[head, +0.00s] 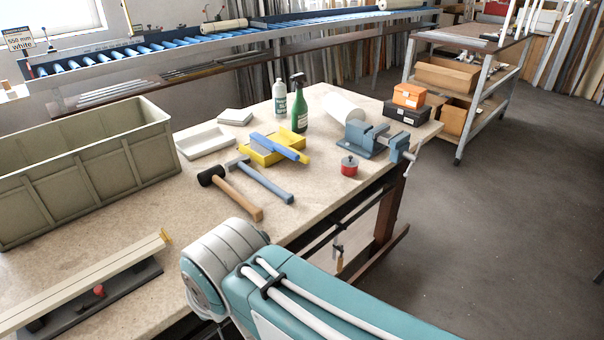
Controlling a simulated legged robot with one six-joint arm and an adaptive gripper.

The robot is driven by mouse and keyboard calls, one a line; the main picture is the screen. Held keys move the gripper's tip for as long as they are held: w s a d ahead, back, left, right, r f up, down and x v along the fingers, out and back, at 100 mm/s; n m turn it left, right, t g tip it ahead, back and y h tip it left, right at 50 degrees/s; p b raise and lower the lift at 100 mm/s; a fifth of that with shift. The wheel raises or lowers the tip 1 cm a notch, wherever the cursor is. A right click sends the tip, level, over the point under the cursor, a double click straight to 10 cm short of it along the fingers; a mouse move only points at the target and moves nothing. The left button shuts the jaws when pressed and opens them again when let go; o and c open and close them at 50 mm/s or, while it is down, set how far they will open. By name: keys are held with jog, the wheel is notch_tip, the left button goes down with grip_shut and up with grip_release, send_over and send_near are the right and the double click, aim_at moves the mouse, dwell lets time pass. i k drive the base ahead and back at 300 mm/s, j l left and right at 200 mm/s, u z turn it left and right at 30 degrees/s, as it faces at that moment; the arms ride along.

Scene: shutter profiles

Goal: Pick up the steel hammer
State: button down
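The steel hammer (266,182) lies on the workbench (120,245) in the middle of the head view. Its grey head (238,164) is at the upper left and its blue handle runs down to the right. A mallet (232,193) with a black head and a wooden handle lies just left of it, nearly parallel and apart from it. My arm shows at the bottom of the view, nearer than the hammer. My gripper is not in view.
A yellow tray (263,158) with a blue tool across it lies just behind the hammer. A red tin (349,165) and a blue vise (372,141) are to the right. A large grey-green crate (85,165) stands at left. A pale profile (80,285) lies front left.

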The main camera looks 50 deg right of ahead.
aim_at(240, 161)
jog(key=z, duration=1.15)
jog(key=j+u, duration=0.2)
jog(key=u, duration=1.25)
jog(key=l+z, duration=0.1)
jog(key=z, duration=1.4)
jog(key=i+l+u, duration=0.35)
jog(key=l, duration=0.2)
jog(key=l+u, duration=0.2)
jog(key=i+l+u, duration=0.15)
jog(key=l, duration=0.3)
